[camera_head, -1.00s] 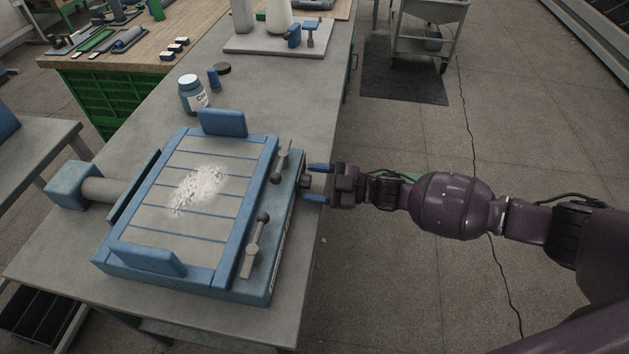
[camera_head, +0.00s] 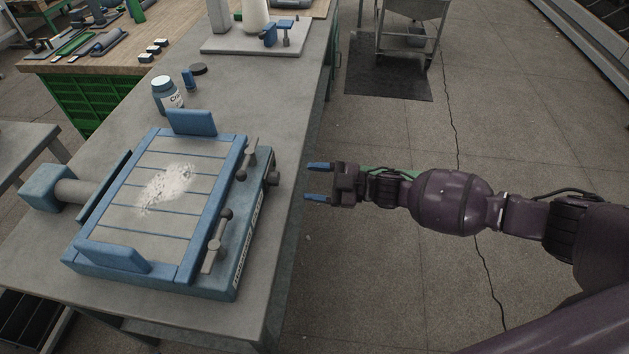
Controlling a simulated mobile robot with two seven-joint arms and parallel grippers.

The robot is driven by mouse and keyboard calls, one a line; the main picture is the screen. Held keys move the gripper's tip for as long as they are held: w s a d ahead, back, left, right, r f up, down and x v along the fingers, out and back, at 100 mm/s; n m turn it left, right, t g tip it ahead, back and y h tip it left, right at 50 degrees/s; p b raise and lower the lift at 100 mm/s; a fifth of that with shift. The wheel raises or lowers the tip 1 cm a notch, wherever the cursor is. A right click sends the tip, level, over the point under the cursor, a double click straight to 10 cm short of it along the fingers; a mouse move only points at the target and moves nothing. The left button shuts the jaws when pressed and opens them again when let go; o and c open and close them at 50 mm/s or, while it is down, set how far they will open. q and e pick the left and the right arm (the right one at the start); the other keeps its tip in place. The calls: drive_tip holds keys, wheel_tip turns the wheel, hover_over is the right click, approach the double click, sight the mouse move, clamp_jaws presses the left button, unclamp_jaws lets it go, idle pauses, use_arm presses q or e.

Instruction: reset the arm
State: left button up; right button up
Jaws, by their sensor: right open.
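My right gripper (camera_head: 318,182) is open and empty. Its blue-tipped fingers point left, and it hangs just off the right edge of the grey table (camera_head: 285,150). My right arm comes in from the right, over the floor. A blue vise-like machine (camera_head: 155,200) with a slatted grey bed stands on the table to the left of the gripper, clear of it. White powder or shavings (camera_head: 168,187) lie on its bed. My left gripper is not in view.
A jar (camera_head: 167,93), a small blue bottle (camera_head: 189,79) and a black lid (camera_head: 198,69) stand behind the machine. A plate with a white cone (camera_head: 256,17) is at the table's far end. A metal cart (camera_head: 410,28) stands on a dark mat. The floor around my arm is clear.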

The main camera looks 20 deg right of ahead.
idle(0.6)
drive_tip(key=w+a+r+m+t+h, duration=0.2)
drive_tip(key=w+r+t+h, duration=0.1)
drive_tip(key=t+h, duration=0.1)
drive_tip(key=s+d+f+m+h, duration=0.4)
drive_tip(key=s+d+m, duration=0.1)
drive_tip(key=s, duration=0.5)
drive_tip(key=s+d+f+m+h+p, duration=0.1)
drive_tip(key=s+d+f+m+h, duration=0.3)
drive_tip(key=s, duration=0.6)
drive_tip(key=s+d+f+m+h, duration=0.4)
drive_tip(key=s+d+m, duration=0.2)
drive_tip(key=s, duration=0.4)
drive_tip(key=shift+d+m+h+p, duration=0.3)
drive_tip(key=shift+d+m, duration=0.1)
